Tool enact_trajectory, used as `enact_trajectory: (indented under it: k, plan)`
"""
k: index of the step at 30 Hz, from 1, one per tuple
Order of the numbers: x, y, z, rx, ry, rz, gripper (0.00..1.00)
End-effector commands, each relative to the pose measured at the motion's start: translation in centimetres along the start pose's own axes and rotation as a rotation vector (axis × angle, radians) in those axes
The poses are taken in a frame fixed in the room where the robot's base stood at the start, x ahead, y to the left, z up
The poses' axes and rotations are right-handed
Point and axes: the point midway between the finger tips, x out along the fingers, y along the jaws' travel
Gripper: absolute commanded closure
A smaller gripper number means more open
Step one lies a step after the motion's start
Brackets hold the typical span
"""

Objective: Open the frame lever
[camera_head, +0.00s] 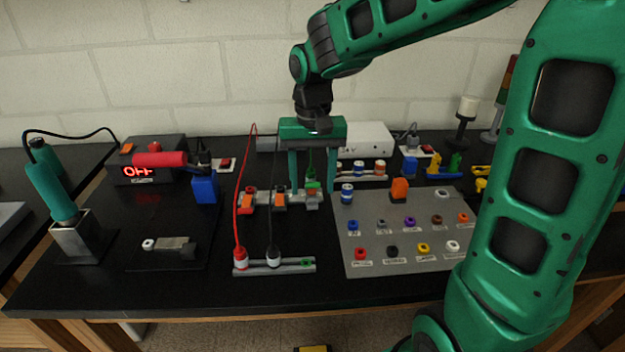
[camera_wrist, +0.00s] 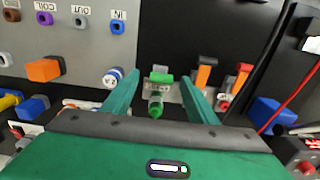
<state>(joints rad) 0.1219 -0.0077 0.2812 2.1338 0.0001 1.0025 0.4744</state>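A small green lever (camera_wrist: 161,78) sits on a grey connector block with a small label I cannot read clearly. A green plug (camera_wrist: 156,103) is beside it on the same block. In the head view this green-topped block (camera_head: 312,187) is at the right end of a row. Two similar blocks with orange levers (camera_wrist: 204,73) (camera_head: 280,196) stand beside it. My gripper (camera_wrist: 160,82) is open, its two fingers on either side of the green lever with gaps visible. In the head view my gripper (camera_head: 312,187) points down over that block.
A grey panel (camera_head: 375,262) with several coloured sockets lies to the right. A rail (camera_head: 295,267) with red and black plugs and their cables stands in front. A white box (camera_head: 368,136) stands behind.

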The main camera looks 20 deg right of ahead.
Motion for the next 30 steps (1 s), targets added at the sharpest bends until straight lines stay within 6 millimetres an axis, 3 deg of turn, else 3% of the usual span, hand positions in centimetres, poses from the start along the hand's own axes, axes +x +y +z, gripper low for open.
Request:
enact_trajectory:
  k: [1, 4, 5, 27, 28, 30]
  plan:
    - [-0.01, 0.0, 0.0, 0.0, 0.0, 0.0, 0.59]
    - [-0.02, 0.0, 0.0, 0.0, 0.0, 0.0, 0.83]
    - [-0.02, 0.01, 0.0, 0.0, 0.0, 0.0, 0.86]
    - [0.2, 0.02, 0.67, 0.0, 0.135, 0.001, 0.86]
    - [0.19, 0.02, 0.67, 0.0, 0.135, 0.001, 0.57]
    - [0.19, 0.02, 0.67, 0.0, 0.135, 0.0, 0.47]
